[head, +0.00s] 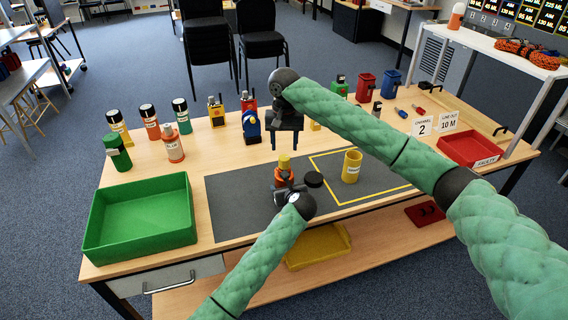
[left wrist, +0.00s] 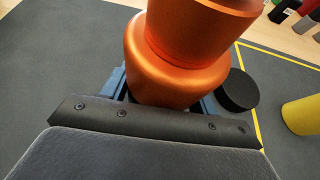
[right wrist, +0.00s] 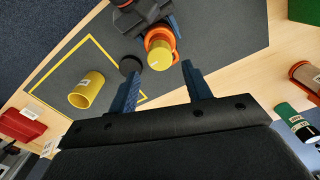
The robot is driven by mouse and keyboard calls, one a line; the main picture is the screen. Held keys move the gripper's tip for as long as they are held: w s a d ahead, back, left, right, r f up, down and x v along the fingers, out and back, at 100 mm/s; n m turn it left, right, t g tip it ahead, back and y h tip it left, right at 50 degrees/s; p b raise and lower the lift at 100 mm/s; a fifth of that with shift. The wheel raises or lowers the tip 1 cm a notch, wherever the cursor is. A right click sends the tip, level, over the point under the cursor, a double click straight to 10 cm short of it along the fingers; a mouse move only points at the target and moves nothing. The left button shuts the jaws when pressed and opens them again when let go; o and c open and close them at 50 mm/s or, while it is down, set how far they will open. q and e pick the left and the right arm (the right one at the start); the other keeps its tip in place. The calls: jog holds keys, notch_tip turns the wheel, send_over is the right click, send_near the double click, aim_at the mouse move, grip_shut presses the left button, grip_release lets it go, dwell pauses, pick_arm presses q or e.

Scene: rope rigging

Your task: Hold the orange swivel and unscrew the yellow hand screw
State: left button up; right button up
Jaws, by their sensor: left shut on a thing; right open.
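The orange swivel (head: 281,175) stands upright on the dark mat (head: 232,205), with the yellow hand screw (head: 284,161) on its top. My left gripper (head: 286,187) is shut on the swivel low down; in the left wrist view the swivel's orange body (left wrist: 178,75) sits between the blue fingers. The hand screw is out of that view. My right gripper (head: 285,142) is open and empty, above and behind the screw, fingers pointing down. In the right wrist view the yellow screw (right wrist: 160,55) and swivel lie beyond the open fingertips, apart from them.
A black disc (head: 314,179) and a yellow cup (head: 352,165) are right of the swivel, the cup within a yellow outline. A green tray (head: 140,245) is at left, a red tray (head: 470,150) at right. Several labelled bottles and tools stand behind the mat.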

aim_at(284, 157)
jog(key=shift+f+m, duration=0.15)
jog(key=shift+m, duration=0.35)
jog(key=shift+f, duration=2.35)
jog(key=n, duration=1)
jog(key=m, duration=1)
